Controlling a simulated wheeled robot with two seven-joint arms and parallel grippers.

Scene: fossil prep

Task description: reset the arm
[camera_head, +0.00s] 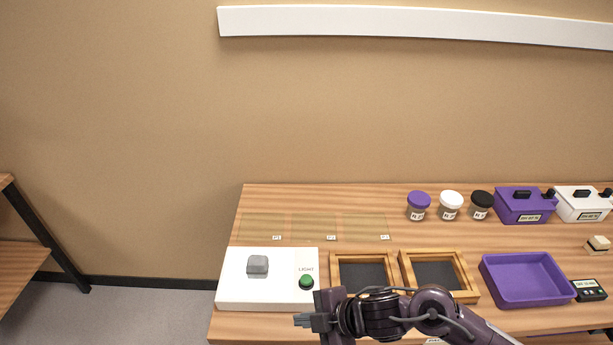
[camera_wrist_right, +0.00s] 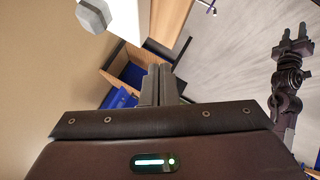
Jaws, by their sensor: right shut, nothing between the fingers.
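My right gripper (camera_head: 301,320) is at the front of the table, just in front of the white light box (camera_head: 236,292). Its fingers are together and empty; they also show in the right wrist view (camera_wrist_right: 162,85). My right arm reaches in from the lower right, over the table's front edge. In the right wrist view, my left gripper (camera_wrist_right: 294,42) shows at the upper right, apart from the table, with its two fingers apart and nothing seen between them. The left arm is not in the head view.
A grey block (camera_head: 257,264) sits on the light box beside a green button (camera_head: 306,281). Two wooden-framed trays (camera_head: 403,268), a purple tray (camera_head: 484,277) and a small black device (camera_head: 590,291) stand to the right. Jars (camera_head: 418,206) and lidded boxes (camera_head: 519,211) line the back.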

